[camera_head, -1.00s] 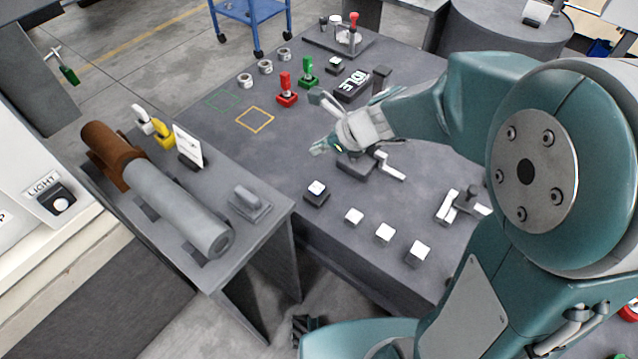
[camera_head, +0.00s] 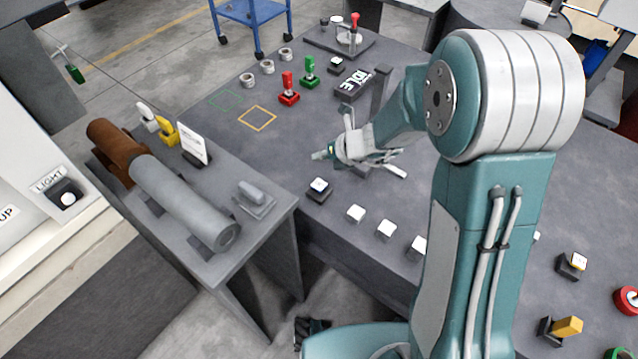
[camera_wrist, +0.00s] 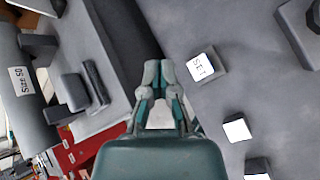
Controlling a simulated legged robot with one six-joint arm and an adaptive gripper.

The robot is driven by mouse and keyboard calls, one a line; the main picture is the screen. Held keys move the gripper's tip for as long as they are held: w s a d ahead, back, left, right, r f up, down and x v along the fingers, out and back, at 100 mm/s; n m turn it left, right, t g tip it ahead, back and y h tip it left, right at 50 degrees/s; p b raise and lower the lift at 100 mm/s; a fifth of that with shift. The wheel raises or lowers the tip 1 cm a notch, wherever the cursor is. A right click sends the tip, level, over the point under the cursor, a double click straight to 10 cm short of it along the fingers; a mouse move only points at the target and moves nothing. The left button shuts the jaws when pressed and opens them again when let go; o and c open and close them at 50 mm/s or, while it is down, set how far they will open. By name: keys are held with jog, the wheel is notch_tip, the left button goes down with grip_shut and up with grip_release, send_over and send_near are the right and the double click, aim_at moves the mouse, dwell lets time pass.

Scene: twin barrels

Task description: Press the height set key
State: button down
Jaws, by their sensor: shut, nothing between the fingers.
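A key with a white cap lettered SET (camera_wrist: 201,67) on a dark base shows in the wrist view, right of my fingertips. In the head view it appears to be the dark-based key (camera_head: 318,187) at the near left edge of the bench. My gripper (camera_wrist: 158,78) is shut and empty. In the head view my gripper (camera_head: 322,155) hangs above the bench, a little behind the key in the picture. I see no contact between the fingertips and the key.
Several white keys (camera_head: 356,213) run rightward along the bench's near edge. A side table with a grey barrel (camera_head: 185,200) and a grey handle block (camera_head: 252,195) stands left, across a gap.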

aim_at(315, 183)
jog(key=shift+f, duration=4.2)
jog(key=shift+f, duration=0.1)
jog(key=shift+f, duration=0.2)
jog(key=shift+f, duration=0.55)
jog(key=shift+r, duration=0.95)
jog(key=shift+r, duration=2.5)
jog(key=shift+r, duration=0.1)
